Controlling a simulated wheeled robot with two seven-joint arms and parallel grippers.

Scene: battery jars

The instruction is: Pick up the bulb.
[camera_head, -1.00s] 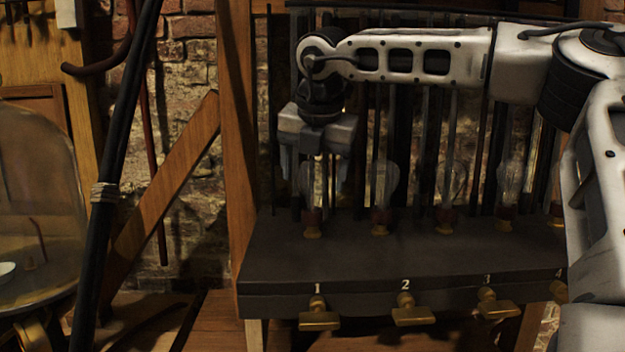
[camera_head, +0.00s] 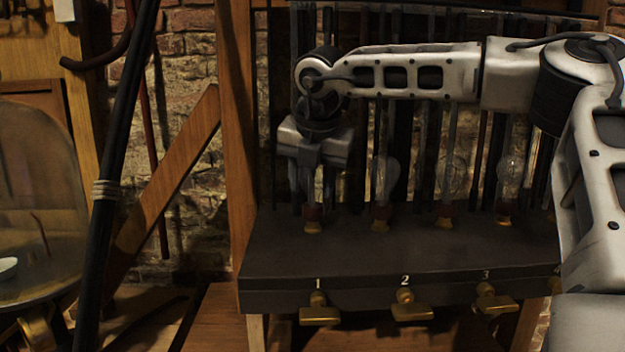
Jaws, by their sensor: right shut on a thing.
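A clear glass bulb with a red and brass base (camera_head: 313,224) stands upright on the dark shelf (camera_head: 400,250) above the number 1. My right gripper (camera_head: 314,188) points straight down over this bulb. Its fingers are shut on the glass, one on each side, and hide much of it. The base still meets the shelf, as far as I can see. My left gripper is not in view.
More bulbs stand to the right in the same row: one above number 2 (camera_head: 383,190), then others. Brass keys (camera_head: 320,313) stick out from the shelf front. Dark vertical rods stand behind. A wooden post (camera_head: 238,130) and a glass dome (camera_head: 35,190) are at left.

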